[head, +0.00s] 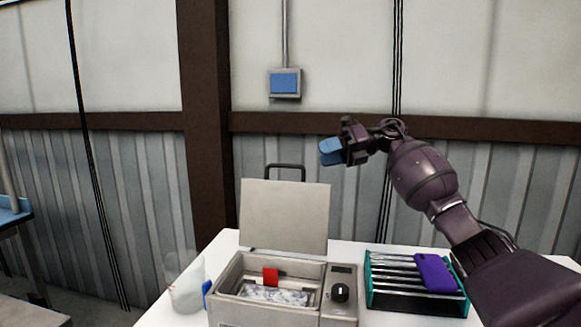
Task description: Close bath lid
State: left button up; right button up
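The bath (239,277) is a grey box on the white table. Its flat lid (285,215) stands upright along the rear edge, open, with a dark handle (286,167) at the top. Inside lie a red piece (270,276) and a pale, mottled filling (272,295). My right gripper (329,151), with blue fingertips, is in the air above and slightly right of the lid, apart from it. Its fingers overlap from this angle, so its opening is unclear. My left gripper is out of view.
A control panel with a black knob (340,292) is at the bath's right. Further right, a purple object (434,273) lies on a green-sided rack (390,299). A translucent vessel (187,293) stands left of the bath. A blue wall box (285,83) hangs behind.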

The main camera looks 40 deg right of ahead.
jog(key=x, duration=0.9)
jog(key=shift+w+a+f, duration=0.1)
jog(key=shift+a, duration=0.05)
jog(key=shift+c, duration=0.2)
grip_shut()
